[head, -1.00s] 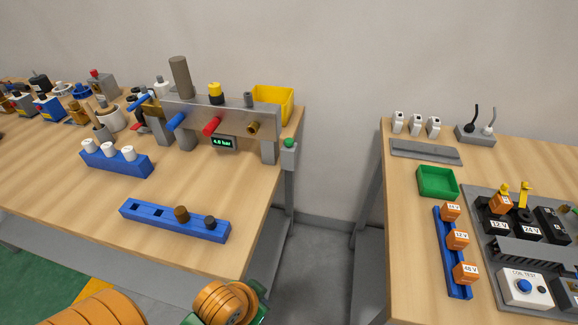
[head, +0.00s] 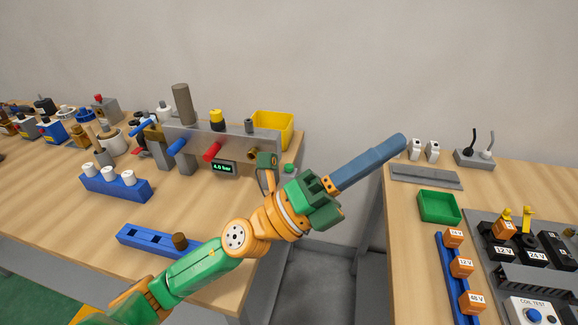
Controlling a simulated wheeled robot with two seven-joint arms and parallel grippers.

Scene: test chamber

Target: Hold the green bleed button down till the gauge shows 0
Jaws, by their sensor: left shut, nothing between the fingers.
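The green bleed button (head: 290,168) shows at the right end of the grey manifold (head: 222,140), at the table's edge. The small housing under it is mostly hidden by my left arm. The gauge (head: 224,167) on the manifold's front is lit and reads about 4.0 bar. My left gripper (head: 396,145) is shut and empty. Its long blue-grey fingers point up and right, away from the button, over the gap between the tables. A green and orange part of my left wrist stands just left of the button in the picture; I see no finger on the button. My right gripper is out of view.
Blue and red handles (head: 213,151) stick out of the manifold. A yellow bin (head: 274,128) stands behind it. Blue racks (head: 115,190) stand in front. The right table holds a green tray (head: 439,207), white blocks (head: 432,150) and coil parts. A gap separates the tables.

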